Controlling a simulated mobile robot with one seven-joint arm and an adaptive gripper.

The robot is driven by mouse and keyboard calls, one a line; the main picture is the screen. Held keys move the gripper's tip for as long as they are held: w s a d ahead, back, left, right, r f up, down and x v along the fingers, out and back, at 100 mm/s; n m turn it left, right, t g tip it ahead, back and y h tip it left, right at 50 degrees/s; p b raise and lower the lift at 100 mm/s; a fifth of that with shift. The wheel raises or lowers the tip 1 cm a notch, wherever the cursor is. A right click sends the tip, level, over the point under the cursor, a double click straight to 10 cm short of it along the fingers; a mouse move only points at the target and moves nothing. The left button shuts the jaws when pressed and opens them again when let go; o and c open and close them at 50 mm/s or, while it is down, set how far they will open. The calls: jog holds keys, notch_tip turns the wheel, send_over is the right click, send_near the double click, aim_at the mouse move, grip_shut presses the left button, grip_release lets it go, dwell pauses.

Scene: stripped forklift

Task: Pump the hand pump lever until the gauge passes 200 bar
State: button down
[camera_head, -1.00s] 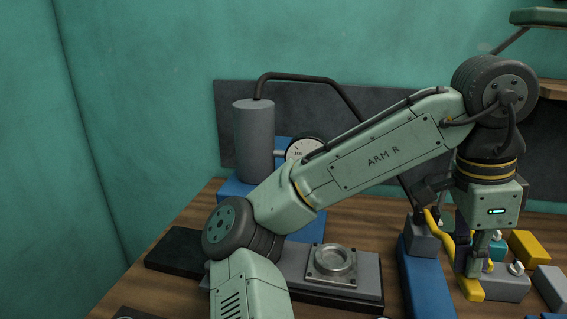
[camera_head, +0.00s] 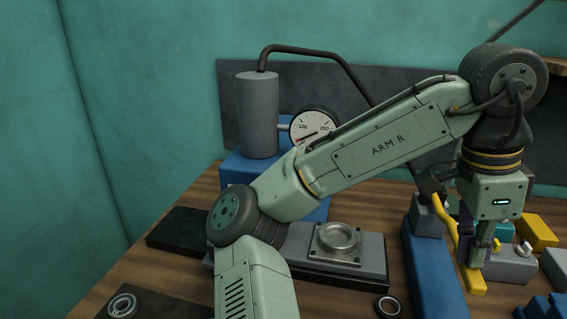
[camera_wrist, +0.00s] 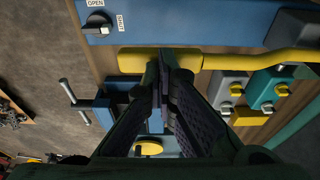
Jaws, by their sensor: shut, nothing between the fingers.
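The hand pump's yellow lever (camera_head: 445,220) slants beside the blue pump body (camera_head: 432,275) in the head view. Its thick yellow grip (camera_wrist: 140,61) lies across the wrist view. My gripper (camera_head: 474,256) is shut and empty; its fingertips (camera_wrist: 165,58) overlap the grip in the wrist view, and I cannot tell whether they touch it. The round pressure gauge (camera_head: 313,126) is partly behind my arm. Marks 100 and 200 show, but the needle reading is unclear. A black valve knob (camera_wrist: 97,24) sits on blue metal between OPEN and SHUT labels.
A grey cylinder (camera_head: 257,115) with a black hose stands at the back left. A metal ring fixture (camera_head: 337,241) sits in front of it. Grey, teal and yellow blocks (camera_head: 536,231) crowd the right. Loose rings (camera_head: 388,306) lie at the front.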

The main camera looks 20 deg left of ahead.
aim_at(467, 270)
notch_tip(467, 270, down, 4)
jog(key=shift+b, duration=0.75)
notch_tip(467, 270, up, 4)
jog(key=p, duration=0.4)
jog(key=shift+f, duration=0.15)
notch_tip(467, 270, up, 5)
jog(key=shift+w+f, duration=0.1)
